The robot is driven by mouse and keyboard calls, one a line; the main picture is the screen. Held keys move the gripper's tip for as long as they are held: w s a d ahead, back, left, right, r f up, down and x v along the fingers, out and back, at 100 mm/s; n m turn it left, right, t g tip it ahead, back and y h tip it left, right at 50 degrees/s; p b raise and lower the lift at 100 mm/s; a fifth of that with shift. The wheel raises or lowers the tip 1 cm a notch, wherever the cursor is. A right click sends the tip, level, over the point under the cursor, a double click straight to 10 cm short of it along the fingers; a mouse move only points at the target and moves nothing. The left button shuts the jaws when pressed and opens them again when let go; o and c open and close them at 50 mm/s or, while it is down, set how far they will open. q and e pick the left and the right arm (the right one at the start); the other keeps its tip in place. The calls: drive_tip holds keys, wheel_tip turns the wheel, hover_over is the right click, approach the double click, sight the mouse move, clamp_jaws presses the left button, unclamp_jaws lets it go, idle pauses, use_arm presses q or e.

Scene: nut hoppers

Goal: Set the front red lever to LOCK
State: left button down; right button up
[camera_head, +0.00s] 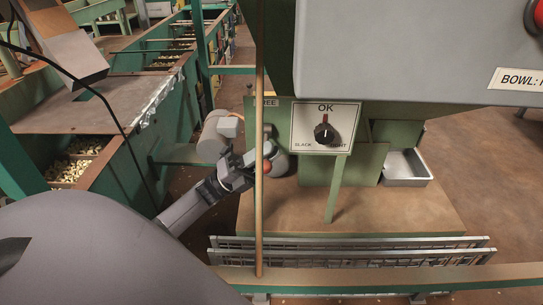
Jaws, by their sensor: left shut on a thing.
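My left gripper (246,164) reaches in from the lower left to the front of the green machine. It is shut on the red lever, whose round red knob (267,167) shows at its fingertips. A thin upright pole (260,220) passes in front of the fingertips and hides part of the grip. A FREE label (268,102) sits above on the green panel, partly behind the pole. I see no LOCK label, and the lever's shaft is mostly hidden. My right gripper is out of view.
A dial panel (307,117) marked SLACK, OK and a partly covered word stands right of the lever. A metal tray (405,168) lies further right. A metal rail (350,253) crosses the front. Green hoppers with nuts (68,171) stand at the left.

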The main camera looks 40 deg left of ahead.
use_arm(q)
drive_tip(key=shift+s+d+f+m+g+h, duration=0.1)
drive_tip(key=shift+d+f+m+g+h, duration=0.15)
drive_tip(key=shift+m+g+h, duration=0.35)
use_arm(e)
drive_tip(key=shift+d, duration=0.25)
use_arm(q)
drive_tip(key=c, duration=1.2)
unclamp_jaws()
drive_tip(key=shift+y, duration=0.3)
drive_tip(key=shift+o, duration=0.2)
drive_tip(key=shift+a, duration=0.1)
drive_tip(key=shift+s+a+f, duration=0.1)
drive_tip(key=shift+a+f, duration=0.05)
drive_tip(key=shift+a, duration=0.1)
drive_tip(key=v, duration=0.6)
drive_tip(key=shift+f, duration=0.2)
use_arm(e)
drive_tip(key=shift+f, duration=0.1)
